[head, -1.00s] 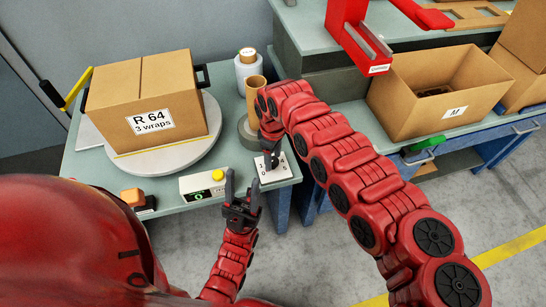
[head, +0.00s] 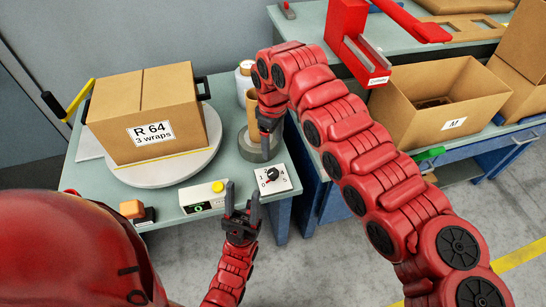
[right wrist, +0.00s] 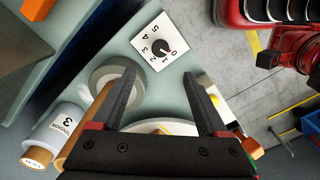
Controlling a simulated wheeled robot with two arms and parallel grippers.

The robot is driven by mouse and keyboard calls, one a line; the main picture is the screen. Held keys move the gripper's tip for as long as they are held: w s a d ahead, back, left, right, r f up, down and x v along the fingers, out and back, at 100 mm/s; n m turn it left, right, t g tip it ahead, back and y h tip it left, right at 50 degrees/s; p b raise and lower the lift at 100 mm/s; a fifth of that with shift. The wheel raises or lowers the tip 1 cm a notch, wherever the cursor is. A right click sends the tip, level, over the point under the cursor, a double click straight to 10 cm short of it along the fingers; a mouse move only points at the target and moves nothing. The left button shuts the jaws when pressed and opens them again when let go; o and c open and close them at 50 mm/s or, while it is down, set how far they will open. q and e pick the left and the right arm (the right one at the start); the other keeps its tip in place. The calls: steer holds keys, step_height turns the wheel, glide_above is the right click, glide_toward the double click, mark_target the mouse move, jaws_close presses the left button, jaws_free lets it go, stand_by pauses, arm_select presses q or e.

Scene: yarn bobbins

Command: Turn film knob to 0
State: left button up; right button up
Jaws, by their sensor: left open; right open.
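The film knob (head: 272,174) is a black dial on a white plate numbered 0 to 5, at the front right corner of the green table. It also shows in the right wrist view (right wrist: 160,47), beyond my fingertips and uncovered; its pointer seems to be near the 0 and 1, but I cannot tell exactly. My right gripper (head: 265,153) is open, behind the knob plate in the head view and apart from it. It is empty between its fingers in the right wrist view (right wrist: 158,73). My left gripper (head: 243,190) is open and empty, left of the knob plate, at the table's front edge.
A box marked R 64, 3 wraps (head: 150,105) stands on a round turntable (head: 165,174). A control box with a yellow button (head: 203,197) and an orange-topped item (head: 133,210) lie along the front edge. A grey ring (head: 250,148) stands behind the knob. An open carton (head: 425,105) is at right.

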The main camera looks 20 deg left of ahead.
step_height(320, 180, up, 4)
steer(key=shift+r, duration=0.25)
stand_by(0.5)
